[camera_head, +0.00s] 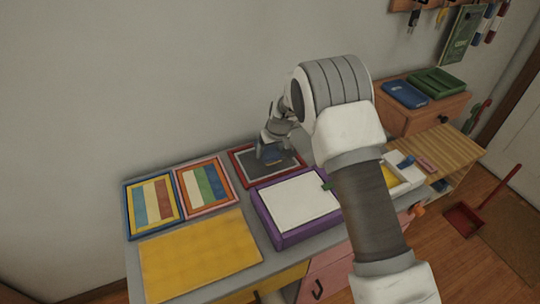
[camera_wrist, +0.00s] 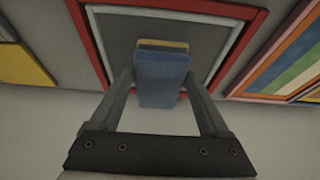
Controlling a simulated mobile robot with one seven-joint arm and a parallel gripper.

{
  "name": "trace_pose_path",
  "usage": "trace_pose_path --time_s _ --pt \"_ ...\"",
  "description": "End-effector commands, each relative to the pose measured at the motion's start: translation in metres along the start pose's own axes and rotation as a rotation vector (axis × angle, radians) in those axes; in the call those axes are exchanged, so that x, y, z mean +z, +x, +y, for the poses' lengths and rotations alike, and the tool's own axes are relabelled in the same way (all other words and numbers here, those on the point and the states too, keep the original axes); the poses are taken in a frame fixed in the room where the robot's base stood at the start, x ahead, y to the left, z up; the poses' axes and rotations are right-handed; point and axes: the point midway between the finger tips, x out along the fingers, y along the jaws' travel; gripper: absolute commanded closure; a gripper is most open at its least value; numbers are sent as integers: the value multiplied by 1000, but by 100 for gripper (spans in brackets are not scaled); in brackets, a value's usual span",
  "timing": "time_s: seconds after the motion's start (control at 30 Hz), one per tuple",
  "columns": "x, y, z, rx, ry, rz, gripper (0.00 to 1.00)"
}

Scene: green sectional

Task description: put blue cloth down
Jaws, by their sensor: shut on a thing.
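The blue cloth (camera_wrist: 162,80) is a small, flat, folded-looking blue piece between the two fingers of my gripper (camera_wrist: 163,88) in the wrist view. A thin yellow edge shows just past it. My gripper is shut on the cloth and points down over the dark grey panel of a red-framed tray (camera_wrist: 84,38). In the head view my gripper (camera_head: 270,146) is above the same red-framed tray (camera_head: 240,170), with a bit of blue (camera_head: 274,157) at its tips. I cannot tell whether the cloth touches the panel.
A yellow mat (camera_head: 198,255) lies in front. A purple box with a white top (camera_head: 298,203) stands close by on the right. The wall is right behind.

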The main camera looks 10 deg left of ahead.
Motion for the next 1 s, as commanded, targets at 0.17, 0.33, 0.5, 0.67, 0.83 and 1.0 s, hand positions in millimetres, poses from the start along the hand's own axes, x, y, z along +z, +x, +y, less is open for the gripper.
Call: trace_pose_path --time_s 0.17,0.33,0.5,0.67,0.83,1.0 --pt "10 23 0 0 0 -1 92" --pt "9 23 0 0 0 0 92" --pt "11 27 0 0 0 0 92" --pt "11 26 0 -1 1 -1 0" --pt "11 26 0 -1 0 -1 0" --pt "9 21 0 0 0 -1 0"
